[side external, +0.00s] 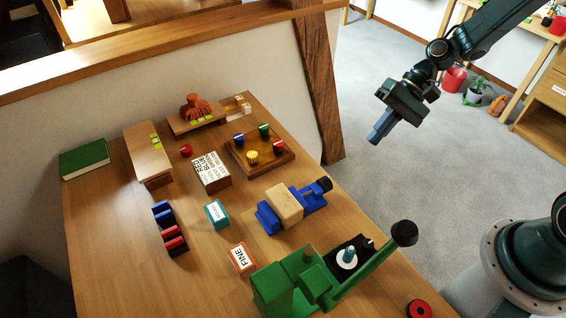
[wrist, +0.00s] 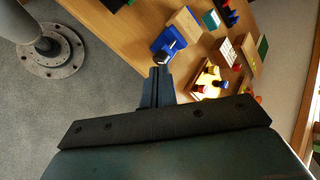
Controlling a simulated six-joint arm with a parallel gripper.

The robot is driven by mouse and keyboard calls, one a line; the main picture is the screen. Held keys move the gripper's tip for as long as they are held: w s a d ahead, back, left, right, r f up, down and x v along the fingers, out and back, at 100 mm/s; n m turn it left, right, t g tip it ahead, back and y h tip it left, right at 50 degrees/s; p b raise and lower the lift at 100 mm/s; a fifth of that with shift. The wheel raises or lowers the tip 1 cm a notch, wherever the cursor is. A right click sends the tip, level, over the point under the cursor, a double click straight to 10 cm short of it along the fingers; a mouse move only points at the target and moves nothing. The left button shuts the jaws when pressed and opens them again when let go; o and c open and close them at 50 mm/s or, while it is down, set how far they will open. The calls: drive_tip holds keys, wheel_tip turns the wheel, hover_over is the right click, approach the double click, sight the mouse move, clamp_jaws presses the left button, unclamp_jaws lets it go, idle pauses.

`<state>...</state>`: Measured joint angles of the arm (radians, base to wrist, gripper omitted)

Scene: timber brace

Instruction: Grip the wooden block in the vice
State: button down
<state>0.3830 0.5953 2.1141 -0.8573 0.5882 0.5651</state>
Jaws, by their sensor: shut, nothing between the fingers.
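The pale wooden block (side external: 285,206) sits between the jaws of the blue vice (side external: 312,197) on the table, with a dark round knob on the vice's right end. In the side view I cannot tell whether the jaws press on the block. In the wrist view, the block (wrist: 184,22) and the vice (wrist: 165,42) show near the top, beyond my fingers. My gripper (side external: 374,139) is shut and empty, raised above the floor to the right of the table and apart from the vice. Its closed fingers also show in the wrist view (wrist: 157,75).
The green lever press (side external: 300,280) stands in front of the vice. Behind it is a wooden tray (side external: 284,157) with coloured knobs. Labelled blocks, including a teal one (side external: 216,214) and FINE (side external: 241,258), lie to the left. A timber post (side external: 318,85) rises at the back.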

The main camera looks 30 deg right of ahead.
sight(324, 185)
wheel_tip(324, 185, down, 13)
drive_tip(key=m+t+y, duration=0.2)
drive_tip(key=m+y, duration=0.4)
drive_tip(key=m, duration=0.1)
drive_tip(key=shift+w+m+y, duration=0.2)
drive_tip(key=shift+m+y, duration=0.1)
drive_tip(key=shift+y, duration=0.1)
drive_tip(key=shift+a, duration=0.15)
drive_tip(key=shift+s+r+x, duration=0.1)
drive_tip(key=shift+r+x, duration=0.15)
drive_tip(key=shift+x, duration=0.85)
drive_tip(key=shift+s+r+x, duration=0.1)
drive_tip(key=shift+r+x, duration=0.1)
drive_tip(key=shift+x, duration=0.85)
drive_tip(key=shift+s+r+x, duration=0.15)
drive_tip(key=shift+r+x, duration=0.1)
drive_tip(key=shift+x, duration=0.85)
drive_tip(key=shift+a, duration=0.2)
drive_tip(key=shift+w+f, duration=0.1)
drive_tip(key=shift+w, duration=0.1)
drive_tip(key=shift+w+r, duration=0.5)
drive_tip(key=shift+w, duration=0.05)
drive_tip(key=shift+w+r, duration=0.15)
drive_tip(key=shift+w, duration=0.45)
drive_tip(key=shift+s+r, duration=0.1)
drive_tip(key=shift+r, duration=0.3)
